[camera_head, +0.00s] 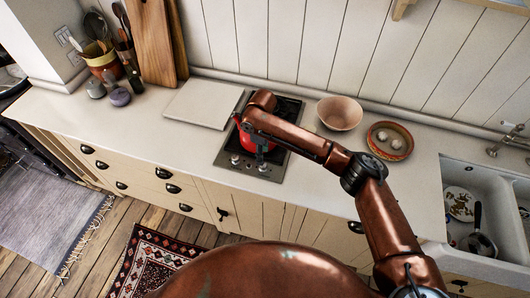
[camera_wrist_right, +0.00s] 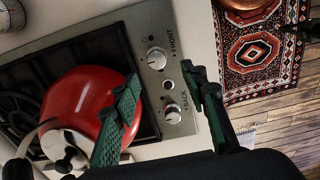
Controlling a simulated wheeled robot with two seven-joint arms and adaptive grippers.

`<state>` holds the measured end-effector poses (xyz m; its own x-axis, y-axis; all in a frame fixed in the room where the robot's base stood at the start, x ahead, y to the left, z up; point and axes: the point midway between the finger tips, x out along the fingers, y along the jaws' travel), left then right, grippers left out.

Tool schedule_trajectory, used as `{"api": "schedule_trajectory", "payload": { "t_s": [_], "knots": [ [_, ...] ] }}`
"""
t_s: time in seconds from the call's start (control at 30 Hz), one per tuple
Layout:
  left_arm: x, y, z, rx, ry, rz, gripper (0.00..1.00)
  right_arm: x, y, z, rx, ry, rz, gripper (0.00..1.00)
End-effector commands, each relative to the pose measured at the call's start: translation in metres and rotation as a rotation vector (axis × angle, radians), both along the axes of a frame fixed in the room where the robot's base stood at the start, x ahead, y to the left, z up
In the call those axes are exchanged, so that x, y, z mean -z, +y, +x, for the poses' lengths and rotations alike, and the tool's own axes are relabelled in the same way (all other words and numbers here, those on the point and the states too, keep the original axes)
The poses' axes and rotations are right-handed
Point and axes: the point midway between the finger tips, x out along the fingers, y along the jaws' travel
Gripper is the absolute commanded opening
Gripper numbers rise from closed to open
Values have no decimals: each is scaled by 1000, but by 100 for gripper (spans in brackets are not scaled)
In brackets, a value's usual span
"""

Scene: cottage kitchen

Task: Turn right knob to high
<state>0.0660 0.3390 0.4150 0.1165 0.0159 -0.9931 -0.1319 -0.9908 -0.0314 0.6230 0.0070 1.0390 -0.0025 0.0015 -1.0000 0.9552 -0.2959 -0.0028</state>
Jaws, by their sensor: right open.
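The dark hob (camera_head: 228,172) is set in the counter with two light round knobs on its front strip. My left gripper is out of view.
A red kettle (camera_wrist_right: 75,100) stands on the hob close to one finger; my arm partly hides it in the head view. A white board (camera_head: 203,103) lies left of the hob. A pink bowl (camera_head: 340,113) and a plate with eggs (camera_head: 390,141) stand to the right.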

Motion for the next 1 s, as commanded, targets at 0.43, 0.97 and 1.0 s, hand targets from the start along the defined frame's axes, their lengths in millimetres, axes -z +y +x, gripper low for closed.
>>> {"api": "schedule_trajectory", "payload": {
  "t_s": [0.43, 0.97, 1.0],
  "knots": [
    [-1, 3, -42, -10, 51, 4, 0, 54, -12, -1, 18, 2, -3, 40],
    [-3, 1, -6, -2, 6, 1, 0, 78, -9, 0, 14, -1, -1, 40],
    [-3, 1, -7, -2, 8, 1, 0, 78, -9, 0, 14, -1, -1, 38]
  ]
}}
